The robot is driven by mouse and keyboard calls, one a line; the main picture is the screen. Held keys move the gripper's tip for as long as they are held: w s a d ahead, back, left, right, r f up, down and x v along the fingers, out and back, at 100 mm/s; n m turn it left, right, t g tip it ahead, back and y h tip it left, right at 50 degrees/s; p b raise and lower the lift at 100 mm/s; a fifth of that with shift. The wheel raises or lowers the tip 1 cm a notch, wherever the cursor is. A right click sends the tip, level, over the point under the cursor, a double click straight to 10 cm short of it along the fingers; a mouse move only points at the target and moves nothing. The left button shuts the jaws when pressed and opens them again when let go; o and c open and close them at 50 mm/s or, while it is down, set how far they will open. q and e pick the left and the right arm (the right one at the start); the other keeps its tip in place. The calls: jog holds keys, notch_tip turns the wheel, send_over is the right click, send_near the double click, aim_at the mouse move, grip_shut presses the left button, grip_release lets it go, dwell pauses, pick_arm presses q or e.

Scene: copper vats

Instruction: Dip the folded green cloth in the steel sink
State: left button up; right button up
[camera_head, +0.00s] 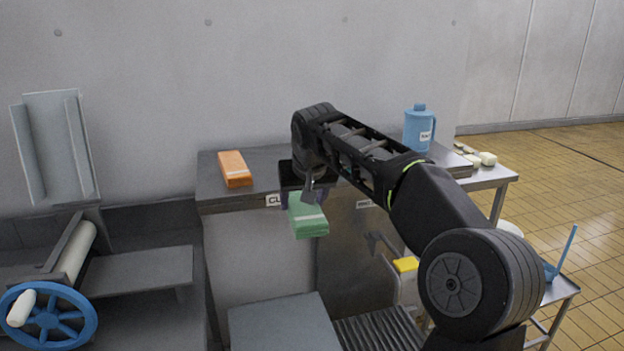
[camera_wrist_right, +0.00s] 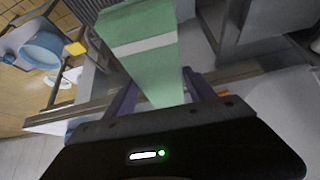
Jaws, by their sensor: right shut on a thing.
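The folded green cloth (camera_head: 308,217) has a pale stripe across it. My right gripper (camera_head: 305,193) is shut on the cloth and holds it up in front of the steel counter. In the right wrist view the cloth (camera_wrist_right: 145,50) stands out from between the two fingers of the right gripper (camera_wrist_right: 160,95). I cannot clearly make out the steel sink; a grey flat surface and a ribbed steel surface (camera_head: 375,333) lie low in front of the counter. My left gripper does not show.
A folded orange cloth (camera_head: 235,168) lies on the counter top (camera_head: 262,160). A blue jug (camera_head: 419,128) stands at its right. A wringer with a blue handwheel (camera_head: 48,318) is at the left. A yellow item (camera_head: 405,264) sits low, partly behind my arm.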

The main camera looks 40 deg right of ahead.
jog(key=s+a+f+n+y, duration=0.1)
jog(key=a+f, duration=0.4)
jog(key=f, duration=0.4)
jog(key=a+f+n, duration=0.1)
jog(key=a+f, duration=0.5)
jog(key=f, duration=0.3)
jog(key=s+a+f+n+y, duration=0.1)
jog(key=s+a+f+n, duration=0.1)
jog(key=s+a+f, duration=0.5)
jog(key=a+f, duration=0.3)
jog(key=shift+s+a+n+t+y, duration=0.3)
jog(key=shift+s+a, duration=0.05)
jog(key=shift+a, duration=0.05)
